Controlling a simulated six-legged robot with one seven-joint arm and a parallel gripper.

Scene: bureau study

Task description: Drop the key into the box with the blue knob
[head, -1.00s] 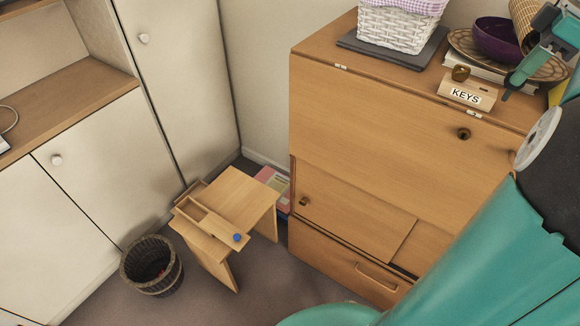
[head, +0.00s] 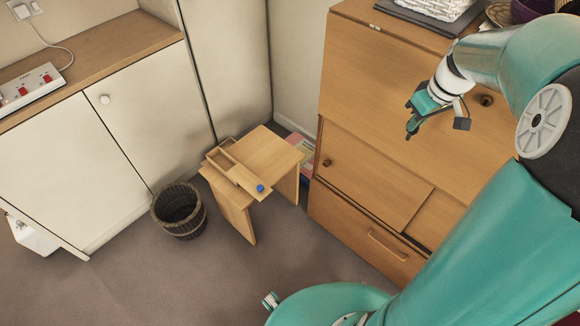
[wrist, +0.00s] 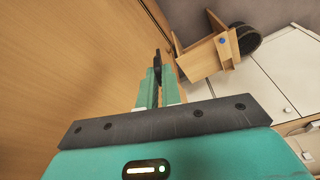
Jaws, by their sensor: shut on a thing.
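My gripper (head: 411,118) is in front of the wooden bureau, up and right of the stool. In the wrist view my gripper (wrist: 157,75) has its fingers together on a small dark thing (wrist: 157,58), likely the key, mostly hidden between the fingertips. A small wooden box (head: 233,168) with a blue knob (head: 260,188) sits on the low wooden stool (head: 268,150). Its lid looks slid partly off, and a recess shows at its left end. The knob also shows in the wrist view (wrist: 222,40). The gripper is well apart from the box.
The bureau (head: 365,110) fills the right side, close behind my gripper. A dark basket (head: 180,210) stands on the floor left of the stool. White cupboards (head: 120,140) and a shelf with a power strip (head: 30,88) are at the left. The front floor is clear.

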